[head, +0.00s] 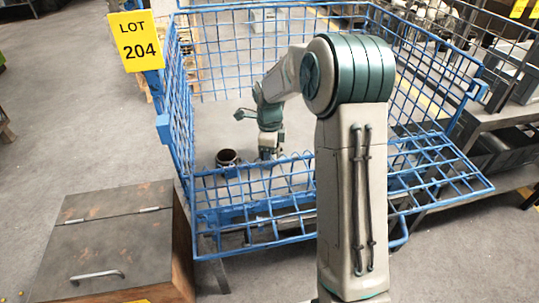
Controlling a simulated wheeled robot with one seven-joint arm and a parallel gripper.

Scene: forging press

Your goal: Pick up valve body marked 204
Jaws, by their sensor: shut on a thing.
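The blue wire basket (180,140) bears a yellow sign (137,40) reading "LOT 204" at its upper left corner. A dark, round, hollow valve body (228,157) stands inside, near the front mesh. My gripper (268,153) points down into the basket just right of it, with a gap between them. My gripper is shut on a valve body, which is small here and largely hidden by the fingers and mesh. I cannot read any mark on either part.
The basket's mesh walls surround my gripper, with the front panel folded low. A worn box with a hinged lid (105,225) stands at the front left. A bench with dark bins (500,150) stands at the right. Grey floor (60,90) is clear at the left.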

